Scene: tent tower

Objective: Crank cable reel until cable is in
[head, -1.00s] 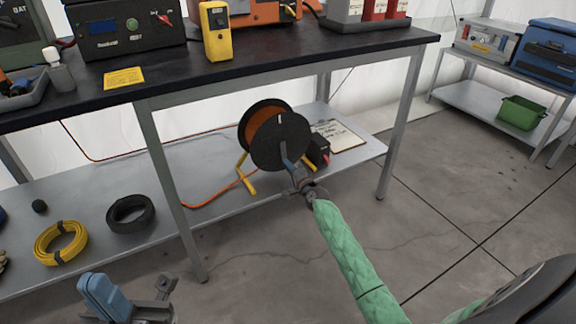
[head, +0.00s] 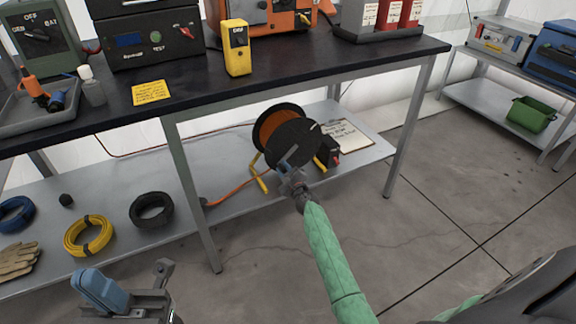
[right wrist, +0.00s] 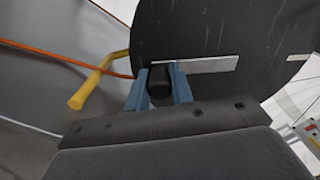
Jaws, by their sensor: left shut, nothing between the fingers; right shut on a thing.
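The cable reel (head: 296,140) stands on the lower shelf, with a black disc facing me and orange cable (head: 268,128) wound behind it. My right gripper (head: 287,168) is at the lower left of the disc. In the right wrist view its blue fingers are shut on the black crank knob (right wrist: 160,83), beside the pale crank arm (right wrist: 208,65). Loose orange cable (head: 228,194) runs left from the reel along the shelf; its end is unclear behind the table leg. My left gripper (head: 98,290) is shut and empty at the lower left, apart from everything.
Yellow reel feet (head: 259,180) rest on the shelf (head: 190,245). A table leg (head: 192,190) stands left of the reel. A clipboard (head: 348,137) lies to its right. Black (head: 152,210) and yellow (head: 89,236) coils lie left. Floor in front is clear.

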